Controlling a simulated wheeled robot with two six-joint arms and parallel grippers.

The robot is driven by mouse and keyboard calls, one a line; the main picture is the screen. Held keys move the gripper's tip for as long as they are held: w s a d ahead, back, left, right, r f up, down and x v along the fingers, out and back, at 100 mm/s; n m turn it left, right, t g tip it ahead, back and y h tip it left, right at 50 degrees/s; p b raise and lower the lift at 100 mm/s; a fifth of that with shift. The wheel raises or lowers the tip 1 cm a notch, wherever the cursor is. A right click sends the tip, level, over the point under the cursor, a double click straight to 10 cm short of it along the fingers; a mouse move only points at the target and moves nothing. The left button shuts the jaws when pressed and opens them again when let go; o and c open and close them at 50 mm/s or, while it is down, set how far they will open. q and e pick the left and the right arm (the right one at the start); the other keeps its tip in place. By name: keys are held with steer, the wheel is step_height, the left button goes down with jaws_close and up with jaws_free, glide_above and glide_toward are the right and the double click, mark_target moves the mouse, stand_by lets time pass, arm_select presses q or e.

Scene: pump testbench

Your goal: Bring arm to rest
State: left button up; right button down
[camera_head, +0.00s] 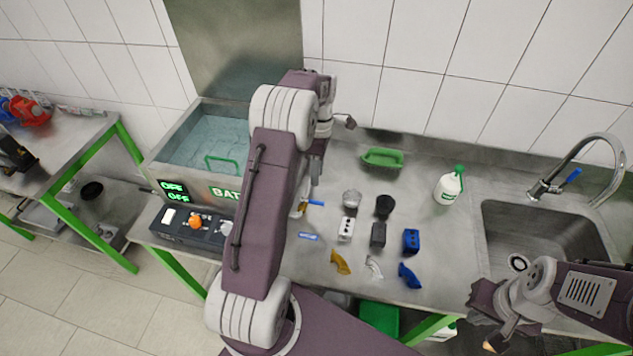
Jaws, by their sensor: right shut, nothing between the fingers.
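My left arm (268,200) reaches up across the steel bench, in front of the bath's right side. Its gripper end (318,165) is mostly hidden behind the arm's last links, so its fingers cannot be made out clearly. It is above the bench, left of the green tray. My right arm (585,295) comes in at the lower right, near the sink's front edge. Its gripper (492,343) points down to the left, shut and empty, clear of the bench objects.
A water bath (208,135) and control box (185,228) stand left. Several small black, white, blue and yellow parts lie mid-bench, near a green tray (382,157). A white bottle (449,184), sink (520,225) and tall faucet (605,140) are right.

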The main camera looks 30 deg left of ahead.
stand_by(0.4)
arm_select(q)
steer(key=s+d+r+m+t+b, duration=0.15)
steer(key=s+d+r+m, duration=0.3)
steer(key=d, duration=0.45)
steer(key=s+d+f+m+t, duration=0.1)
steer(key=s+f+m, duration=0.2)
steer(key=s+m, duration=0.3)
steer(key=s+d+f+m+b, duration=0.1)
steer(key=s+f+m, duration=0.3)
steer(key=m, duration=0.7)
steer(key=shift+s+d+f+t+y, duration=0.2)
steer(key=shift+s+d+t+y, duration=0.15)
steer(key=shift+s+d, duration=0.6)
steer(key=shift+s+a, duration=0.25)
steer(key=shift+s, duration=0.1)
